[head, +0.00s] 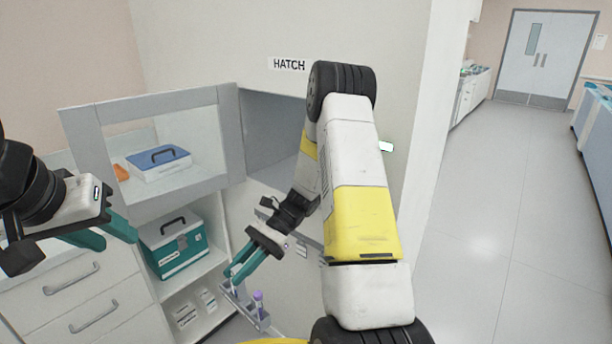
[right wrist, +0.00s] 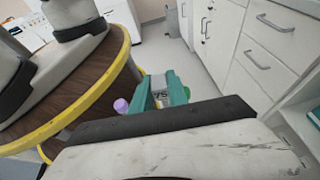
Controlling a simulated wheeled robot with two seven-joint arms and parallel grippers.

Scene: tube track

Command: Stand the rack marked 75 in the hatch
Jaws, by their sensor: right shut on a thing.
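The rack marked 75 (right wrist: 160,99) is between the teal fingers of my right gripper (right wrist: 160,88), which is shut on it. A purple cap (right wrist: 120,105) and a green cap show at its sides. In the head view the grey rack (head: 238,297) hangs below my right gripper (head: 236,274), with a purple-capped tube (head: 258,302). It is low in front of the shelves, below and apart from the hatch (head: 272,128). The hatch's glazed door (head: 85,140) stands open to the left; my right arm hides part of the opening. My left gripper (head: 105,235) is open and empty at the left.
A blue-lidded box (head: 160,163) shows through the door's glass. A teal case (head: 174,248) sits on the shelf below. Drawers (head: 75,290) stand at lower left. Open floor (head: 480,220) lies to the right.

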